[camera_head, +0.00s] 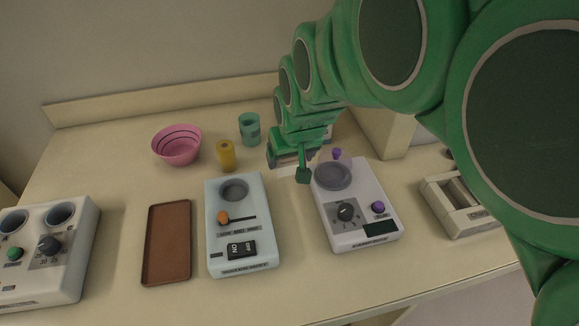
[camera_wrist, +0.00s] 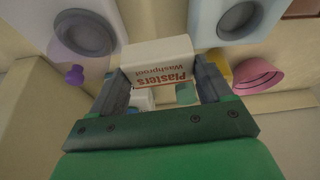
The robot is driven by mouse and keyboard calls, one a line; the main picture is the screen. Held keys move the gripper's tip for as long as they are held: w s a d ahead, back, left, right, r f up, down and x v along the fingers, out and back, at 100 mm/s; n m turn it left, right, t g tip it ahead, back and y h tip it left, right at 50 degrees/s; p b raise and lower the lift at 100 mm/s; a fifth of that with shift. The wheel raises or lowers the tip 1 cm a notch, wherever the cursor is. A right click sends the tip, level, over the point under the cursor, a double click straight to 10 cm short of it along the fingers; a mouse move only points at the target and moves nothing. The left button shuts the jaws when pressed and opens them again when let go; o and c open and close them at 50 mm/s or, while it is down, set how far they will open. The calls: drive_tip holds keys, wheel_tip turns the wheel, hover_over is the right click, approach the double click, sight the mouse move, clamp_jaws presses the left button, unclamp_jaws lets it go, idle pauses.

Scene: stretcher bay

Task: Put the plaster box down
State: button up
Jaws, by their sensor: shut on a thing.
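The plaster box (camera_wrist: 158,58) is white with red lettering that reads "Plasters Washproof", upside down in the wrist view. My gripper (camera_wrist: 162,84) is shut on it, with a dark finger on each side. In the head view my gripper (camera_head: 288,166) is over the back of the counter, behind and left of the white device with a round grey well (camera_head: 355,205). Only a pale strip of the box shows there between the fingers. The box appears held above the counter, but I cannot tell its exact height.
A pink bowl (camera_head: 177,146), yellow cylinder (camera_head: 226,156) and teal cup (camera_head: 249,129) stand left of my gripper. A pale blue switch device (camera_head: 240,225), brown tray (camera_head: 167,243) and two-well device (camera_head: 42,250) stand nearer the front. A beige slotted holder (camera_head: 462,203) is right. The brown tray is empty.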

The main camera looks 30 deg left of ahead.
drive_tip(key=s+d+n+g, duration=0.6)
drive_tip(key=s+d+n, duration=0.85)
drive_tip(key=n, duration=0.25)
drive_tip(key=shift+w+a+f, duration=4.5)
drive_tip(key=shift+a+f, duration=0.05)
drive_tip(key=shift+w+a+f, duration=0.2)
drive_tip(key=shift+f, duration=1.6)
drive_tip(key=shift+f, duration=0.1)
drive_tip(key=o, duration=1)
drive_tip(key=shift+c, duration=0.2)
